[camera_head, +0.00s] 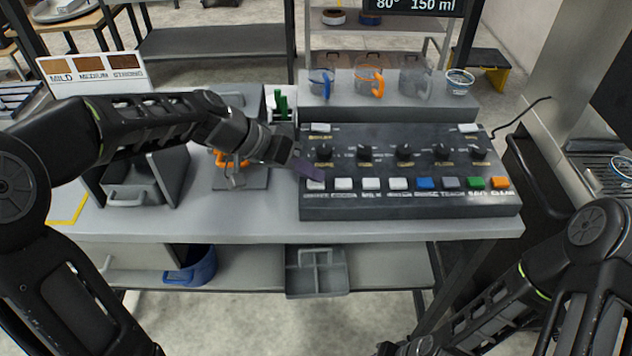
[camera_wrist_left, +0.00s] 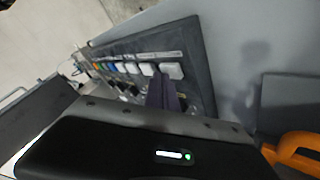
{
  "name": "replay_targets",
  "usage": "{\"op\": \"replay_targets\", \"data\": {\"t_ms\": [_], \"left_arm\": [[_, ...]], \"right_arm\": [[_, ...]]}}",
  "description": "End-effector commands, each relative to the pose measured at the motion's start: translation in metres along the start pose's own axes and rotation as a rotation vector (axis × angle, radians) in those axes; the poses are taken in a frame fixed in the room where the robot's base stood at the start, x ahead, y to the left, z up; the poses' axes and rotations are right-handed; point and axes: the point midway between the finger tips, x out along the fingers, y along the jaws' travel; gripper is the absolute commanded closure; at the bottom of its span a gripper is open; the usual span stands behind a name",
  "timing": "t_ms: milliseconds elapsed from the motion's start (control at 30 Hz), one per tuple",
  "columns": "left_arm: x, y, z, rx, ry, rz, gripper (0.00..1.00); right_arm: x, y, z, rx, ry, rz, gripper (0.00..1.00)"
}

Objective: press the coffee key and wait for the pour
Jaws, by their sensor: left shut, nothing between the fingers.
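The black control panel (camera_head: 410,207) lies on the grey counter, with a row of coloured keys and several knobs above it. The coffee key (camera_head: 343,184) looks like the second white key from the left; its label is small. My left gripper (camera_head: 312,172) is shut and empty, its purplish fingers over the panel's left end, close to the leftmost white key (camera_head: 316,185). In the left wrist view the shut fingers (camera_wrist_left: 163,94) overlap the near end of the key row, beside a white key (camera_wrist_left: 173,71). I cannot tell whether they touch a key.
A shelf behind the panel bears a blue-handled cup (camera_head: 321,84), an orange-handled cup (camera_head: 369,82) and other clear vessels. A blue bucket (camera_head: 195,268) sits below the counter.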

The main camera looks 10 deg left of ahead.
Motion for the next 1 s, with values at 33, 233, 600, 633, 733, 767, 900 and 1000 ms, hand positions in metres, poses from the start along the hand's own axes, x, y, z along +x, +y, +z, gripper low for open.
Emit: {"op": "replay_targets", "data": {"t_ms": [33, 233, 600, 633, 733, 767, 900, 1000], "left_arm": [[0.0007, -0.0005, 0.0005, 0.000, 0.000, 0.000, 1.00], [0.0020, -0.0015, 0.0014, 0.000, 0.000, 0.000, 1.00], [0.0045, -0.0034, 0.0035, 0.000, 0.000, 0.000, 1.00], [0.0040, -0.0030, 0.0031, 0.000, 0.000, 0.000, 1.00], [0.0040, -0.0030, 0.0032, 0.000, -0.001, 0.000, 1.00], [0.0040, -0.0030, 0.0032, 0.000, -0.001, 0.000, 1.00], [0.0036, -0.0026, 0.0030, 0.000, -0.001, 0.000, 1.00], [0.0014, -0.0011, 0.0013, 0.000, -0.001, 0.000, 1.00]], "right_arm": [[0.0012, 0.0004, 0.0000, 0.000, 0.000, 0.000, 0.64], [0.0035, 0.0013, 0.0000, 0.000, 0.000, 0.000, 0.64], [0.0076, 0.0029, 0.0000, 0.000, 0.000, 0.000, 0.64], [0.0069, 0.0027, 0.0000, 0.000, 0.000, 0.000, 0.64], [0.0068, 0.0026, 0.0000, 0.000, 0.000, 0.000, 0.64], [0.0068, 0.0026, 0.0000, 0.000, 0.000, 0.000, 0.64], [0.0064, 0.0024, 0.0000, 0.000, 0.000, 0.000, 0.64], [0.0048, 0.0018, 0.0000, 0.000, 0.000, 0.000, 0.64]]}}
